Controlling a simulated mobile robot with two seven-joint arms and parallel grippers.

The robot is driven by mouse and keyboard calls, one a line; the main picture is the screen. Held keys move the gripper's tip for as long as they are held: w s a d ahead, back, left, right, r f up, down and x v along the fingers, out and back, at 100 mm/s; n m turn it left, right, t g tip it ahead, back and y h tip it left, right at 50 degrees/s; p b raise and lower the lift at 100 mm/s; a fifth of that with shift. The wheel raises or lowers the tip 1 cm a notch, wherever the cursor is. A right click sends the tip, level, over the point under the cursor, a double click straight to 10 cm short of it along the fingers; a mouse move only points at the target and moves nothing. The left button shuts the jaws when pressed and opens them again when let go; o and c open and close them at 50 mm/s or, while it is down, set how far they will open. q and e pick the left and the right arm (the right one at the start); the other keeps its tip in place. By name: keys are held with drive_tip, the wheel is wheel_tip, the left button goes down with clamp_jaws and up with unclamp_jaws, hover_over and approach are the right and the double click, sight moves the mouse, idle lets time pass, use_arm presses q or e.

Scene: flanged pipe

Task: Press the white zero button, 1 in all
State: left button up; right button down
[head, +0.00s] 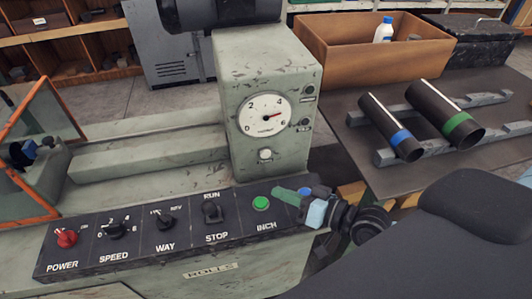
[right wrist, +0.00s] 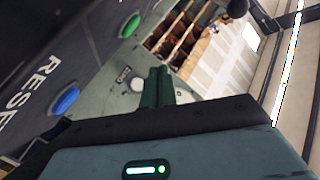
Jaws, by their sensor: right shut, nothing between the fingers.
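The white zero button (head: 264,155) is a small round button on the grey-green machine housing, just below the dial gauge (head: 265,116). A small pale round spot that looks like it shows in the right wrist view (right wrist: 137,84), beyond the fingers. My right gripper (head: 279,192) is shut and empty, its green fingers pointing left over the right end of the control panel. It is below and to the right of the white button, apart from it. The fingers also show in the right wrist view (right wrist: 158,80). My left gripper is not in view.
The green INCH button (head: 261,203) is close to the fingertips. A blue button (right wrist: 66,101) lies beside the gripper. The panel (head: 140,245) carries several knobs. An orange-framed guard (head: 62,100) stands left. Pipes with blue (head: 401,138) and green bands lie on the right table.

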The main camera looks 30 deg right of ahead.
sight(266, 154)
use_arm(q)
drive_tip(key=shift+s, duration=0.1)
